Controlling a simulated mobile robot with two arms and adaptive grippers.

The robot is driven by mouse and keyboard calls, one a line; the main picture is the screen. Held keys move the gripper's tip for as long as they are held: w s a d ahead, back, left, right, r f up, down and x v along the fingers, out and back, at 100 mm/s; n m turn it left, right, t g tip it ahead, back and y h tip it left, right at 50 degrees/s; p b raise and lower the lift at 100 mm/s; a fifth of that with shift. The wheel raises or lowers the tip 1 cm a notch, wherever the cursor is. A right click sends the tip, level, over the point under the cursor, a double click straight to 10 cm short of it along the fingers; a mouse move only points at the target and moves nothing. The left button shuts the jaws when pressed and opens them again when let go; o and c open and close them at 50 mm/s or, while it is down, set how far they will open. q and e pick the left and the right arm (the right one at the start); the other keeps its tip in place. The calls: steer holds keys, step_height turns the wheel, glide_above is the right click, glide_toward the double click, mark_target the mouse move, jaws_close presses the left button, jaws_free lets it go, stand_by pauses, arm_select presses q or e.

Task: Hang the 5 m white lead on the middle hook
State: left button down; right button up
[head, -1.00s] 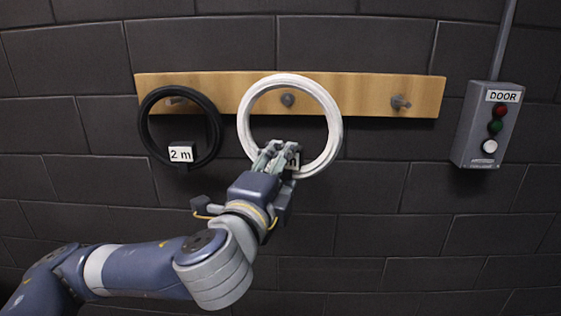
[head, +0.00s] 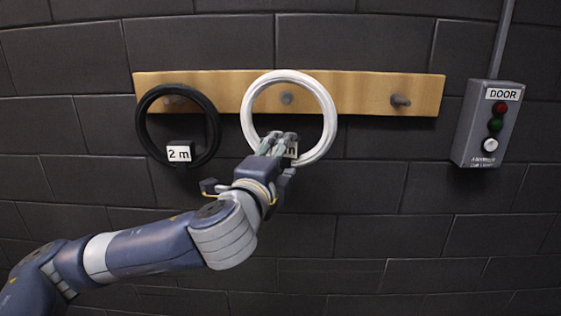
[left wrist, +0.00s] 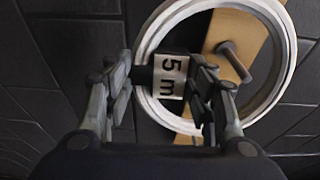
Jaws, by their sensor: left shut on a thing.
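The white lead (head: 331,118) is a coiled ring with a black tab bearing a "5 m" label (left wrist: 171,77). My left gripper (head: 278,146) is shut on this tab at the ring's bottom, and the ring stands upright before the wooden board. The middle hook (head: 287,98) shows through the ring's opening, a little above its centre. It also shows inside the ring in the left wrist view (left wrist: 235,62). I cannot tell whether the hook's tip passes through the ring. My right gripper is in neither view.
The wooden board (head: 355,94) is on a dark block wall. A black lead (head: 142,125) labelled "2 m" hangs on the left hook. The right hook (head: 400,101) is bare. A grey DOOR button box (head: 488,125) is at the right, with clear wall between.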

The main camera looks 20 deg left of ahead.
mark_target(281, 162)
arm_select(q)
steer(key=shift+w+a+r, duration=0.1)
steer(key=shift+w+a, duration=0.2)
steer(key=shift+w, duration=0.6)
steer(key=shift+w+a+f+b, duration=0.15)
steer(key=shift+w+f+b, duration=0.3)
steer(key=shift+f+b, duration=0.3)
steer(key=shift+f, duration=0.35)
steer(key=shift+f, duration=0.15)
steer(key=c, duration=0.6)
jaws_free()
steer(key=shift+w, duration=0.1)
steer(key=shift+c, duration=0.2)
steer(key=shift+w+f, duration=0.1)
